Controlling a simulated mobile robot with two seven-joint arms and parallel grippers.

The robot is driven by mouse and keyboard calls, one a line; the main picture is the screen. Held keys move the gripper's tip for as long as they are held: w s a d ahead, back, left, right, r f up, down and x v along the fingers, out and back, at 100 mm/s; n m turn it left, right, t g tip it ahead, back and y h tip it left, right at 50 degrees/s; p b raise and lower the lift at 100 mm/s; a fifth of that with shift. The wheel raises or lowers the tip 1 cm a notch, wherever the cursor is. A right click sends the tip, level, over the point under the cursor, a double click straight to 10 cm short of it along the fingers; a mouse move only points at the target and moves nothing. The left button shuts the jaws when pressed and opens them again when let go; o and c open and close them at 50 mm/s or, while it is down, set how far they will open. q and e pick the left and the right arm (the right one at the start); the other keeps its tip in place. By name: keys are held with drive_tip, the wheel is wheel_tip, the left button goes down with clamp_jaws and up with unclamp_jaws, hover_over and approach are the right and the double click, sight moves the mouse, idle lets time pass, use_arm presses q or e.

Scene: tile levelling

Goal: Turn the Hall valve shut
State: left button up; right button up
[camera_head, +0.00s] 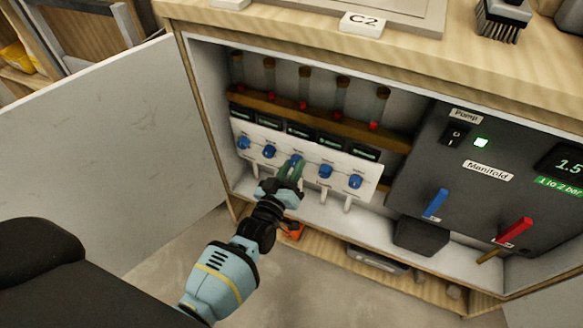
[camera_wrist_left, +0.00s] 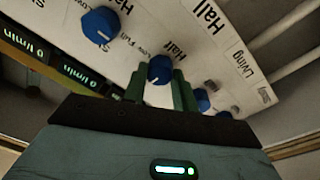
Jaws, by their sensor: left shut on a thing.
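A white valve panel (camera_head: 243,124) with a row of blue knobs is in the open cabinet. My left gripper (camera_head: 291,172) is at the middle knob in the head view, its green fingers shut on it. In the left wrist view the fingers (camera_wrist_left: 161,88) sit on both sides of this blue knob, the Hall valve (camera_wrist_left: 160,69). The label Hall (camera_wrist_left: 208,15) is printed beyond it, and Living (camera_wrist_left: 241,66) is by the neighbouring knob (camera_wrist_left: 201,100). The Hall knob's exact setting is hard to read. My right gripper is not in view.
Glass tubes with red floats (camera_head: 304,105) stand above the panel. White pipes (camera_head: 348,204) come out below it. A dark manifold box (camera_head: 410,165) with a blue lever (camera_head: 435,203) and a red lever (camera_head: 514,231) is at right. The open cabinet door (camera_head: 110,150) is at left.

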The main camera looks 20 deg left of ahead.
use_arm(q)
drive_tip(key=shift+n, duration=0.4)
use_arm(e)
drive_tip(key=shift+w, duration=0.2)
use_arm(q)
drive_tip(key=shift+n, duration=0.3)
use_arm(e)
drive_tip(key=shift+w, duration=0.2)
use_arm(q)
drive_tip(key=o, duration=1)
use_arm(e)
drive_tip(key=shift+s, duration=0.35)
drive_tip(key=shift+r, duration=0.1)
